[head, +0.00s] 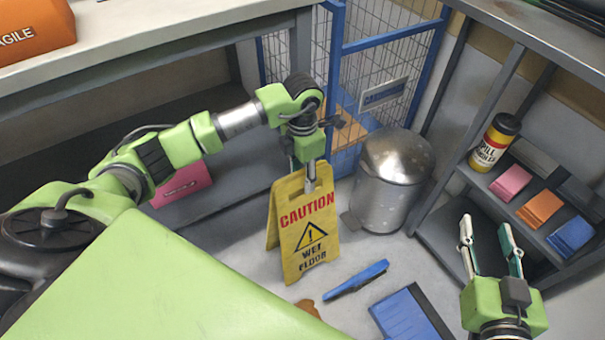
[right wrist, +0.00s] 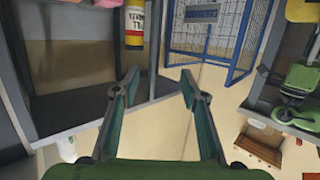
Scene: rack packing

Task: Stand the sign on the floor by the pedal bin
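The yellow caution wet floor sign (head: 306,222) stands upright, its two panels spread, to the left of and in front of the metal pedal bin (head: 392,180). A small gap separates sign and bin. My left gripper (head: 311,178) is over the sign's top edge, with a grey finger against its front; it looks shut on the sign, the other finger hidden. Whether the sign's feet touch the floor is hard to tell. My right gripper (head: 490,240) is open and empty near the right shelf; its spread fingers also show in the right wrist view (right wrist: 155,90).
A blue brush (head: 356,280) and a blue dustpan (head: 410,315) lie on the floor in front of the sign. A blue mesh cage (head: 385,60) stands behind the bin. The right shelf (head: 480,185) holds a yellow spill canister (head: 495,143) and coloured packs. A workbench (head: 150,30) stands left.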

